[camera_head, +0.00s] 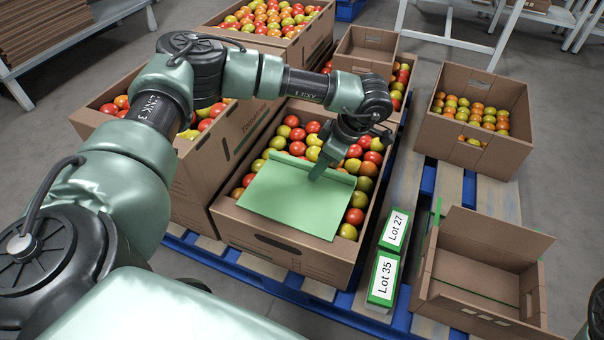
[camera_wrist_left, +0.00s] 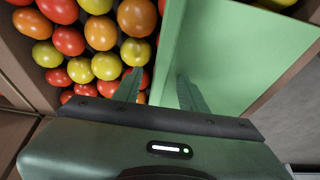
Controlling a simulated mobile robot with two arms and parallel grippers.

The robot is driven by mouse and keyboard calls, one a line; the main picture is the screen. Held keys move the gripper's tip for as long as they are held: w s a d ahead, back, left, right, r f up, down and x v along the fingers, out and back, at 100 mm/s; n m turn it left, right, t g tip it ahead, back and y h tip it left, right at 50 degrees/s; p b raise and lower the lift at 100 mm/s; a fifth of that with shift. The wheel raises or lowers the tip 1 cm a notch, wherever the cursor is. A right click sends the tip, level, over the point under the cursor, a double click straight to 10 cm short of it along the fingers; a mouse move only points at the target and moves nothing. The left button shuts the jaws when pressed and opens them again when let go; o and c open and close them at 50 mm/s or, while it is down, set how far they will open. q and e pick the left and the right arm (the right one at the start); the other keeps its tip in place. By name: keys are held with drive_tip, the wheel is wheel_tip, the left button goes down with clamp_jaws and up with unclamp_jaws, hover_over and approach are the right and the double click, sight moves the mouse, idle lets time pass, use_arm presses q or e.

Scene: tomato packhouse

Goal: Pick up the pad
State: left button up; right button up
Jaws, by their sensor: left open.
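The pad, a flat green sheet (camera_head: 291,200), lies on the tomatoes in the front cardboard carton (camera_head: 285,255), with a narrow raised strip along its far edge. It also fills the right part of the left wrist view (camera_wrist_left: 238,55). My left gripper (camera_head: 318,172) is open at the pad's far edge. In the left wrist view its fingers (camera_wrist_left: 158,90) stand apart, one over the tomatoes and one over the pad, with the pad's edge between them. Whether a finger touches the pad I cannot tell. My right gripper does not show.
Red, orange and yellow tomatoes (camera_head: 354,216) show around the pad. Larger cartons (camera_head: 232,141) stand behind and left. At right are a tomato carton (camera_head: 470,157), an open empty carton (camera_head: 480,262) and green-edged boxes labelled Lot 27 (camera_head: 395,229) and Lot 35 (camera_head: 383,279). A blue pallet (camera_head: 330,310) lies underneath.

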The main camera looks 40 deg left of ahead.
use_arm(q)
drive_tip(key=shift+f, duration=0.1)
clamp_jaws()
